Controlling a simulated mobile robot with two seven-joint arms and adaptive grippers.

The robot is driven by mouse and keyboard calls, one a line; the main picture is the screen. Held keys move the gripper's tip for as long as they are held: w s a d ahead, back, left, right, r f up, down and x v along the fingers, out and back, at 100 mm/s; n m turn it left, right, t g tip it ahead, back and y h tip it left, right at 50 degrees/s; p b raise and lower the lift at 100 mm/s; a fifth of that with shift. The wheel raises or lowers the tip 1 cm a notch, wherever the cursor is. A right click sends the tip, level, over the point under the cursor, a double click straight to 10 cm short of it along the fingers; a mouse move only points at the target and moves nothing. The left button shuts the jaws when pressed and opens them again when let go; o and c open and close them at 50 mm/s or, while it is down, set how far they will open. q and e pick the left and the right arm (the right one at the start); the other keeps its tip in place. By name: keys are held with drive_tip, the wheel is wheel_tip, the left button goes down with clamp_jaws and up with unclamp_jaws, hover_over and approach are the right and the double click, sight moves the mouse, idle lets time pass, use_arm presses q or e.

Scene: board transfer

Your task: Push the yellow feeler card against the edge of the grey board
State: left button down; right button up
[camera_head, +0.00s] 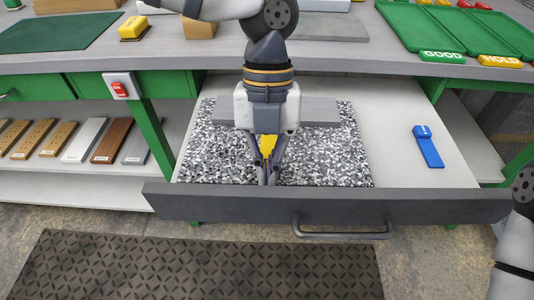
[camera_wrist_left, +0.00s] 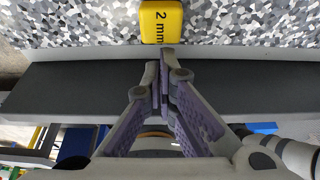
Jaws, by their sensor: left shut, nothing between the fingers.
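The yellow feeler card (camera_head: 267,143) lies on the speckled mat in the open drawer. In the left wrist view the yellow card (camera_wrist_left: 160,20) shows a "2 mm" label. The grey board (camera_head: 320,111) lies across the back of the mat, and its middle is hidden behind my left gripper. My left gripper (camera_head: 268,182) points down, shut and empty, at the card's near end. In the left wrist view its fingertips (camera_wrist_left: 165,52) are just below the card's labelled end; I cannot tell if they touch it. Whether the card meets the board is hidden. My right gripper is out of view.
The speckled mat (camera_head: 335,160) fills the drawer's left part. The dark drawer front (camera_head: 400,206) stands close to my left gripper. A blue tag (camera_head: 428,146) lies on the right of the drawer floor. Green trays (camera_head: 415,25) and a grey slab (camera_head: 325,27) are on the bench.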

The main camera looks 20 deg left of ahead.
sight(268, 150)
use_arm(q)
drive_tip(key=w, duration=0.2)
drive_tip(key=w+a, duration=0.1)
drive_tip(key=w, duration=0.1)
drive_tip(key=shift+w+a, duration=0.2)
drive_tip(key=shift+w, duration=0.2)
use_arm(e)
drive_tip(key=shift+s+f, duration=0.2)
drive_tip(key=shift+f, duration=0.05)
